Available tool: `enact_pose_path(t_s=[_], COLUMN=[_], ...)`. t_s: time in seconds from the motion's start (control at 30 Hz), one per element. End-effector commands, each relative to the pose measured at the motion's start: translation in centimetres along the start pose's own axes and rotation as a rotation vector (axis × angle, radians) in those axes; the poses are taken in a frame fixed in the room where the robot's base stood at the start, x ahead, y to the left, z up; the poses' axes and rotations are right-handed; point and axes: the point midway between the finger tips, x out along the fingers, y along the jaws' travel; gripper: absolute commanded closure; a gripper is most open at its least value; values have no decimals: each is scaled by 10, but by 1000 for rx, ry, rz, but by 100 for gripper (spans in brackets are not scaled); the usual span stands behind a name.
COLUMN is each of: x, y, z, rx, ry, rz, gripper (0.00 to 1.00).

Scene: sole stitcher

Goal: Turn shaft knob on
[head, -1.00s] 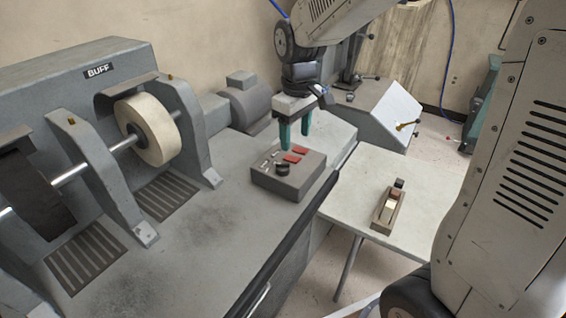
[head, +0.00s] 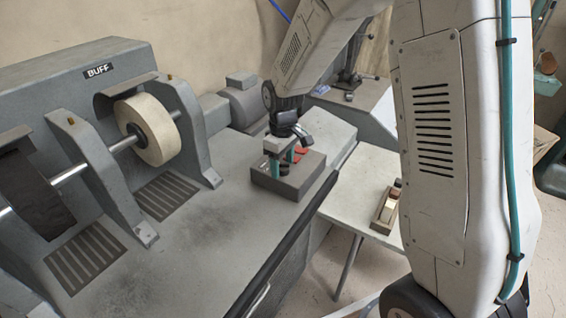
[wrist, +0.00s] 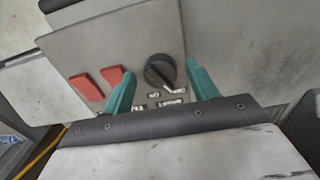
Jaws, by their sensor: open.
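The shaft knob (wrist: 160,70) is round and black, with a pale pointer line toward its lower right in the wrist view. It sits on a grey control box (head: 313,184) on the bench. The knob is largely hidden by the gripper in the head view.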

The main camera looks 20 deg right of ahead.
Motion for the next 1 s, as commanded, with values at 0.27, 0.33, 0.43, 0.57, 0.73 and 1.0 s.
enact_pose_path(t_s=[0.27, 0.33, 0.43, 0.57, 0.73, 1.0], x=[1, 1, 1, 1, 1, 0], y=[0, 0, 0, 0, 0, 0], z=[0, 0, 0, 0, 0, 0], rx=[0, 0, 0, 2, 29, 176], ry=[0, 0, 0, 0, 0, 0], rz=[0, 0, 0, 0, 0, 0], gripper=[50, 69, 86, 86, 86, 86])
